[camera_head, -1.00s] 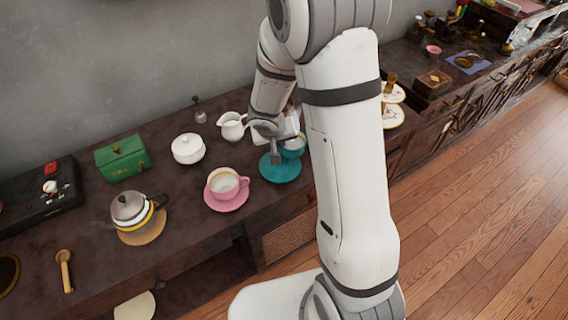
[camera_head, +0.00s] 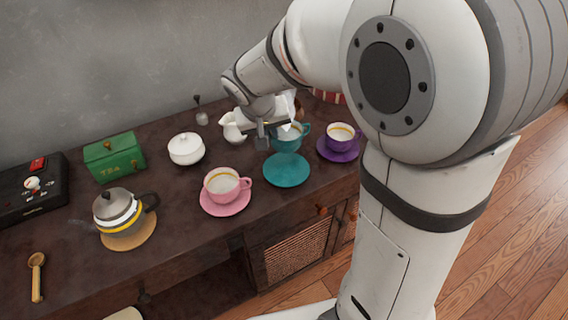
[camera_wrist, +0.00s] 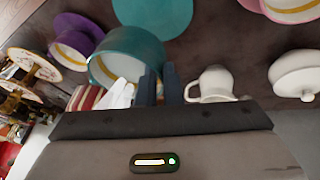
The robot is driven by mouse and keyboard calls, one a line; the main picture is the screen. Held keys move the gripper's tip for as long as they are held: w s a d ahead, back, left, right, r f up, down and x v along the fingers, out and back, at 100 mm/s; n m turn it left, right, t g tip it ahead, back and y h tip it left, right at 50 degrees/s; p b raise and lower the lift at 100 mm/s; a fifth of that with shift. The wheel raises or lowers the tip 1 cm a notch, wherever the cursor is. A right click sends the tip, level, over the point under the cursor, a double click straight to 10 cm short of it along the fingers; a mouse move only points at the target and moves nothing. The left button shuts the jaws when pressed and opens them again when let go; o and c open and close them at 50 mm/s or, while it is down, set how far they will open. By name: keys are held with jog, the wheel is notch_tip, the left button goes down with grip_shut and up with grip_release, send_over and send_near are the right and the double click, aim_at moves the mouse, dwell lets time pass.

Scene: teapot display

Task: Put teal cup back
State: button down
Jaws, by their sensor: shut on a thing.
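The teal cup (camera_head: 289,142) is held by my gripper (camera_head: 271,134), which is shut on its near-left side. The cup looks upright and sits behind the teal saucer (camera_head: 287,172), apart from it; its exact height is hard to tell. The teal saucer lies empty on the dark counter. In the wrist view, the teal cup (camera_wrist: 125,48) is at the fingertips of my gripper (camera_wrist: 158,80), and the teal saucer (camera_wrist: 150,12) shows at the top edge.
A purple cup (camera_head: 340,134) on a purple saucer stands to the right. A pink cup (camera_head: 222,183) on a pink saucer (camera_head: 228,209) stands to the left. A white creamer (camera_head: 232,128) is just left of my gripper, with a white sugar bowl (camera_head: 186,149) beyond it.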

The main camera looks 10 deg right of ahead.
notch_tip(320, 180, down, 8)
jog(key=shift+r+b, duration=0.15)
jog(key=shift+b, duration=0.55)
jog(key=shift+r, duration=0.1)
jog(key=c, duration=2)
grip_release()
jog(key=shift+f, duration=0.2)
jog(key=shift+c, duration=0.2)
jog(key=o, duration=0.5)
jog(key=shift+r, duration=0.1)
jog(key=shift+c, duration=0.2)
